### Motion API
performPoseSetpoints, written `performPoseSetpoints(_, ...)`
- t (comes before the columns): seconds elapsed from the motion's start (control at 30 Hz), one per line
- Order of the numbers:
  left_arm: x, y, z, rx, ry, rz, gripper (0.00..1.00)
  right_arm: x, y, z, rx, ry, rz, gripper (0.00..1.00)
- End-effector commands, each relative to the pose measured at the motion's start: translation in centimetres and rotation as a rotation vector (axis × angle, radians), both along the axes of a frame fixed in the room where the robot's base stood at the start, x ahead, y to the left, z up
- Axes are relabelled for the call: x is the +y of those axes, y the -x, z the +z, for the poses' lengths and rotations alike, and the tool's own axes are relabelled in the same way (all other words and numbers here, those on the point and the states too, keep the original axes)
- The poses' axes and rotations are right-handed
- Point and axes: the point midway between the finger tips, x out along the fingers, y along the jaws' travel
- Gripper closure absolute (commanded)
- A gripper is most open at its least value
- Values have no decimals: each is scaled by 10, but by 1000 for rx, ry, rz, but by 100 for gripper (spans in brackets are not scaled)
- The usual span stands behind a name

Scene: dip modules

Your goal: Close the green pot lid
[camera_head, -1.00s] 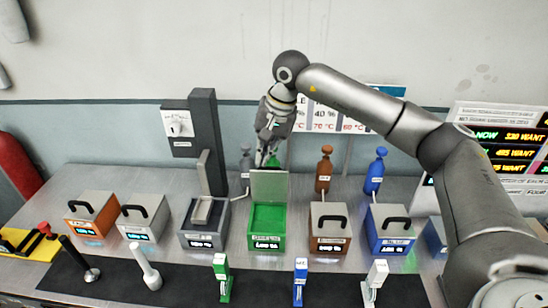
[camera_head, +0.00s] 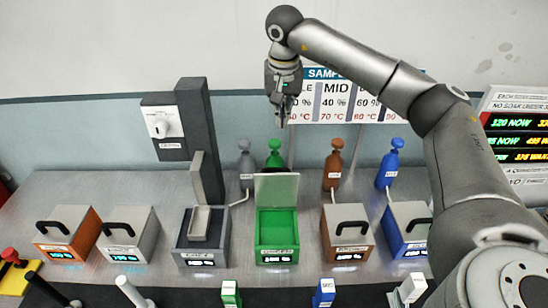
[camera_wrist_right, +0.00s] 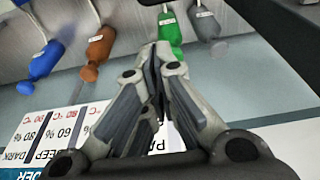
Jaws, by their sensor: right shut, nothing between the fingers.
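The green pot (camera_head: 276,245) stands on the metal bench in the middle of the head view, with a green inside showing. Its lid (camera_head: 277,200) stands upright at the back edge of the pot, so the pot is open. My right gripper (camera_head: 281,122) is shut and empty, pointing down above and behind the raised lid, apart from it. In the right wrist view my right gripper's fingers (camera_wrist_right: 160,50) meet, with nothing between them. The pot is not visible there. My left gripper is not in view.
A brown pot (camera_head: 348,246) and a blue pot stand to the right, both with lids down. A grey unit (camera_head: 201,247) with a raised flap stands left, beside a dark post (camera_head: 200,140). Green (camera_head: 274,155), grey and brown bottles stand behind the pots.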

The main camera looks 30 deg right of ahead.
Motion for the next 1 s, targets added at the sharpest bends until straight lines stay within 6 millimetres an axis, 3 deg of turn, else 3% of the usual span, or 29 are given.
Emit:
performPoseSetpoints(0.1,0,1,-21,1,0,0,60,0,0,-21,-1,-1,0,100)
performPoseSetpoints(0.43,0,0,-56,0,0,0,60,0,0,-56,-1,-1,0,100)
performPoseSetpoints(0.67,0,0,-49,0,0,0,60,-1,-2,-70,3,-1,0,100)
performPoseSetpoints(1.0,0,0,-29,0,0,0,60,-8,-12,-128,3,0,-1,100)
